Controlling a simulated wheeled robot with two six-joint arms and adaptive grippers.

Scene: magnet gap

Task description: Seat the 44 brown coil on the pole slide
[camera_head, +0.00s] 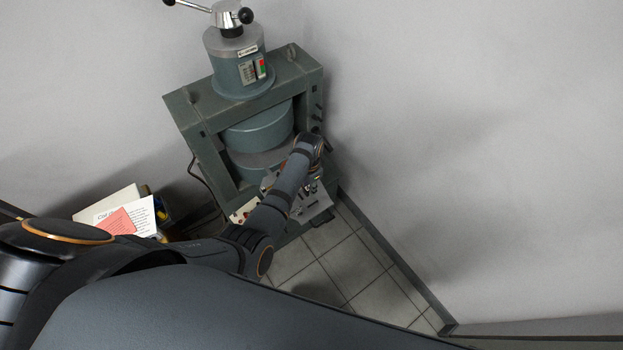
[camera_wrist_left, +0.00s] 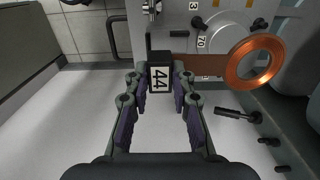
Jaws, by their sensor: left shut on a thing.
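In the left wrist view, the brown coil is a copper ring (camera_wrist_left: 253,62) on a flat brown strip, with a black handle block labelled 44 (camera_wrist_left: 160,78). My left gripper (camera_wrist_left: 160,82) is shut on that block, one finger on each side. The ring sticks out to the right, in front of grey magnet parts. A light grey plate with a round disc marked 70 (camera_wrist_left: 203,42) lies just behind the strip; I cannot tell which part is the pole slide, or whether the ring touches it. In the head view my left arm hides most of the gripper and the coil. My right gripper is not in view.
The green magnet frame (camera_head: 185,110) with two stacked round poles (camera_head: 258,128) stands against the wall. Black knobs and a black lever (camera_wrist_left: 238,115) stick out near the coil. Papers (camera_head: 125,218) lie at the left. Tiled floor (camera_head: 350,265) is clear at the front right.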

